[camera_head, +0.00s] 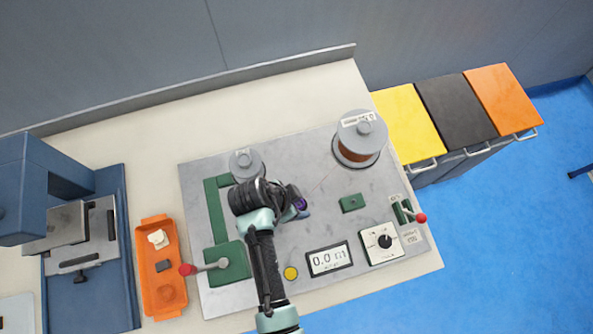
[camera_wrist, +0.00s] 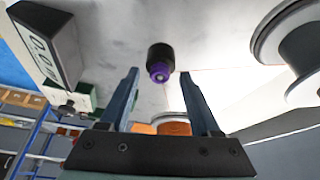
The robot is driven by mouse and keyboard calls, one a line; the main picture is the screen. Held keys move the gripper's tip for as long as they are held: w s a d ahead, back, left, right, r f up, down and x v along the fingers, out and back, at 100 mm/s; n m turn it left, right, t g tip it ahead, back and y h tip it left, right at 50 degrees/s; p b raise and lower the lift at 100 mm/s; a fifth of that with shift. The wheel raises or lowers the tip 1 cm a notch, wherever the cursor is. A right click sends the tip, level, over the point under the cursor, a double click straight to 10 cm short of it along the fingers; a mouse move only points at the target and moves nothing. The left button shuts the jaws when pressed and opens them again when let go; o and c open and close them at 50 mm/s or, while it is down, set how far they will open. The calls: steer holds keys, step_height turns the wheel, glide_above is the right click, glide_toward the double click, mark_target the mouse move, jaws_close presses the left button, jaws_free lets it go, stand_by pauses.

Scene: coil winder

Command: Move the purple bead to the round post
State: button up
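The purple bead (camera_wrist: 160,73) shows in the wrist view against a short black cylinder (camera_wrist: 160,54), between and beyond my fingertips. A bit of purple (camera_head: 298,203) also shows beside my gripper (camera_head: 303,211) in the head view. In the wrist view my gripper (camera_wrist: 158,78) is open, with a finger on either side of the bead's line and a gap to each. I cannot tell for sure which part is the round post.
A large copper-wound spool (camera_head: 361,138) stands at the back right of the grey plate (camera_head: 300,150); a thin wire runs from it. A red-knobbed lever (camera_head: 205,267), display (camera_head: 328,259) and dial box (camera_head: 380,243) stand near the front. An orange tray (camera_head: 148,232) lies left.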

steer(key=v, duration=1.3)
steer(key=shift+b, duration=0.35)
steer(key=shift+a, duration=0.1)
